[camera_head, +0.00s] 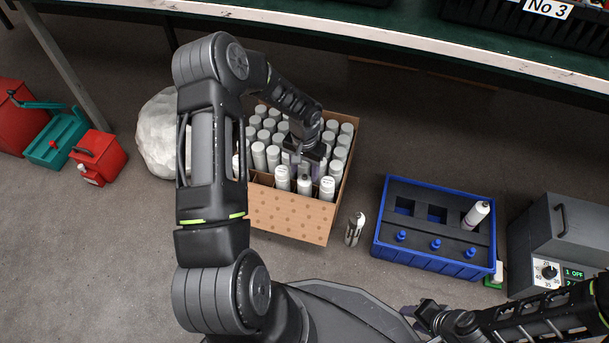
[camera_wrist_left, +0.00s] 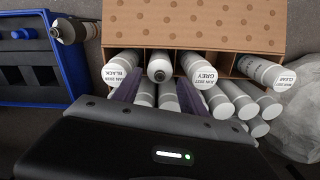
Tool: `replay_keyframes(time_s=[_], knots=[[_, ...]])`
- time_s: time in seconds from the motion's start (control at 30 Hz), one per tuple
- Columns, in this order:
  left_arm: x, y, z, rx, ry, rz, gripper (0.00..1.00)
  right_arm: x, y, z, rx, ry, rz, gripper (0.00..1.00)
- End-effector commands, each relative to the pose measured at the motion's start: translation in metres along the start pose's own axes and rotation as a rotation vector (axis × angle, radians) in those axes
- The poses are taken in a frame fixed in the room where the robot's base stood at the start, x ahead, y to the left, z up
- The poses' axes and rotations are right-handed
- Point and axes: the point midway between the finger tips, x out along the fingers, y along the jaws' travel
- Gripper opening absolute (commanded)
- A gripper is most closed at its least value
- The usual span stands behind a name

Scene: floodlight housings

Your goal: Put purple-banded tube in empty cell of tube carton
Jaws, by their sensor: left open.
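The tube carton (camera_head: 289,217) is an open cardboard box with white tubes in its cells. My left gripper (camera_head: 308,166) is over its front row, pointing down. In the left wrist view, its open fingers (camera_wrist_left: 158,92) stand on either side of a nozzle-topped tube (camera_wrist_left: 160,68), between tubes lettered BLACK and GREY; contact cannot be told. No purple band shows on that tube; its lower part is hidden. A front-row cell (camera_wrist_left: 226,66) beside the GREY tube looks empty. A white tube with a faint purplish band (camera_head: 476,214) leans in the blue tray. My right gripper (camera_head: 430,316) is low at right, its jaws unclear.
A loose tube (camera_head: 354,229) stands on the floor between carton and blue tray (camera_head: 425,262). The tray has dark square wells and several blue knobs. A grey control box (camera_head: 560,247) is at right, a white bag (camera_head: 158,135) left of the carton, a green bench edge above.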

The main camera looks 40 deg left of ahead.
Motion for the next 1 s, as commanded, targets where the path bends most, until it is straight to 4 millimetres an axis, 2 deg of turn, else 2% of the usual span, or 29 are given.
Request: replay_keyframes(time_s=[0.03, 0.23, 1.0], knots=[[-0.013, 0.000, 0.000, 0.000, 0.002, -0.001, 0.50, -0.007, -0.002, 0.000, -0.001, -0.002, 0.000, 0.36], [-0.032, 0.000, 0.000, 0.001, 0.000, -0.001, 0.50, -0.013, -0.004, 0.001, -0.001, -0.006, 0.000, 0.36], [-0.032, 0.000, 0.000, 0.000, -0.001, 0.000, 0.50, -0.013, -0.004, 0.001, -0.001, -0.006, 0.000, 0.36]])
